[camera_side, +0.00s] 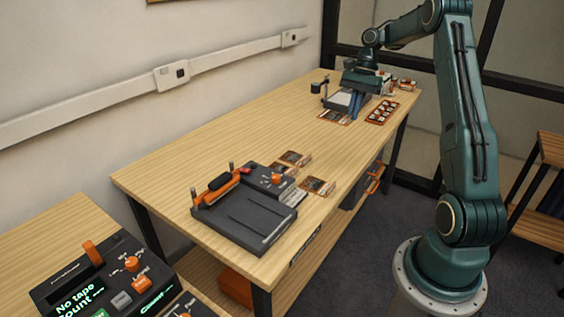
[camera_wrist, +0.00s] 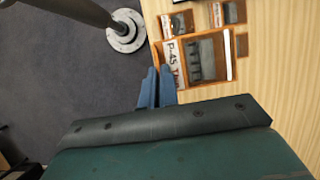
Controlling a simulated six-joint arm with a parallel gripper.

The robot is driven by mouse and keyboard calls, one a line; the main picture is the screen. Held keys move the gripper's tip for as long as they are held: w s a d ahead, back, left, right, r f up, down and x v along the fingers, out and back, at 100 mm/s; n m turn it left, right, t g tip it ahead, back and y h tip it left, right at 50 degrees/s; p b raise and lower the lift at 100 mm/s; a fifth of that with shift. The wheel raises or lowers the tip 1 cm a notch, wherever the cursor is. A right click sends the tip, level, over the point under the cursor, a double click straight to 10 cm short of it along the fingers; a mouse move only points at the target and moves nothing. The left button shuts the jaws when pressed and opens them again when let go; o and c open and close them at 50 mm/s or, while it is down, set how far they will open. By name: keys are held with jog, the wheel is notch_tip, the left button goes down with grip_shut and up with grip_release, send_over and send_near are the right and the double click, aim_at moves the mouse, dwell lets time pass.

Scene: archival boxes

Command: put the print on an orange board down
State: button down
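The print on an orange board (camera_wrist: 207,60) shows large in the wrist view, with a dark picture, an orange border and a white label strip on its left. My gripper (camera_wrist: 157,72) has two blue fingers close together at the board's left edge, and that edge runs in between them. It looks shut on the board. In the side view my gripper (camera_side: 354,116) is low over the far part of the table, and an orange-edged print (camera_side: 333,118) shows at its fingertips. Any gap between print and table cannot be made out.
An orange-framed tray (camera_side: 382,111) of small items lies right of the gripper. A grey stand (camera_side: 341,100) with a black post is behind it. More prints (camera_side: 318,186) and a dark machine (camera_side: 245,222) are nearer. The table's middle (camera_side: 225,140) is clear.

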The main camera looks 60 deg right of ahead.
jog(key=shift+f, duration=0.15)
notch_tip(320, 180, down, 20)
jog(key=shift+r, duration=0.15)
dwell(0.9)
jog(key=c, duration=1.7)
grip_release()
jog(key=v, duration=1.2)
jog(key=shift+r, duration=0.1)
